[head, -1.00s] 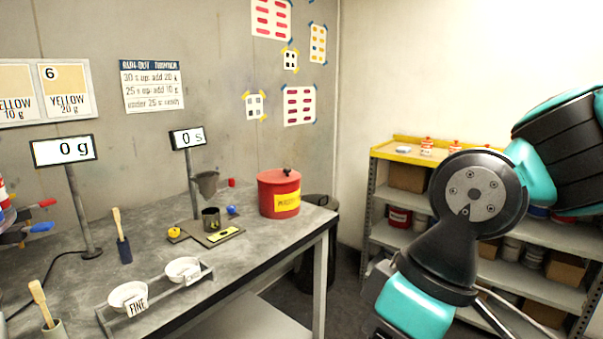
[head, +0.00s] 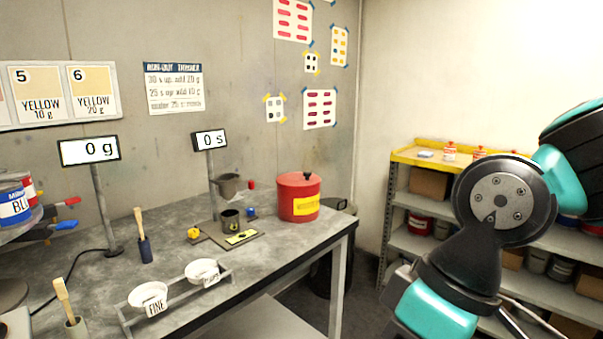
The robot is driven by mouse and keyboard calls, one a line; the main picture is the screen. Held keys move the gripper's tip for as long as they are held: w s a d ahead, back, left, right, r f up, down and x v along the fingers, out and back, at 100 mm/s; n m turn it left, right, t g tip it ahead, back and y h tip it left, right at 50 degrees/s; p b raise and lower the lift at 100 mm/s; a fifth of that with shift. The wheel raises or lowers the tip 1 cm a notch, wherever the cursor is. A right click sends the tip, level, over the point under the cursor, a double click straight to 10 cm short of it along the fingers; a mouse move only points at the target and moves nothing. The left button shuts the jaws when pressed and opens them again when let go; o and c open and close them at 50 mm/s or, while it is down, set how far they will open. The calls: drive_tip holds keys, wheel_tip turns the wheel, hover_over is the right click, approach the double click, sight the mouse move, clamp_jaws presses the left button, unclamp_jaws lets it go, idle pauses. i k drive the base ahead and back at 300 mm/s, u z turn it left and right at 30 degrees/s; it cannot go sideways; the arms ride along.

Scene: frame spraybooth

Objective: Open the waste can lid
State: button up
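The red waste can (head: 299,207) stands upright at the far right end of the workbench. It has a yellow label with lettering too small to read surely. Its red lid (head: 299,180) looks closed, with a small black knob (head: 307,175) on top. My arm fills the right of the head view, well to the right of the can and apart from it. My gripper is out of view, so its fingers cannot be seen.
A dark bin (head: 322,270) stands behind the bench's right end. Shelves (head: 405,242) line the right wall. Floor shows between bench and shelves.

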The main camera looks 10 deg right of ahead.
sight(307, 180)
drive_tip(key=u, duration=0.05)
drive_tip(key=i, duration=1.25)
drive_tip(key=z, duration=0.15)
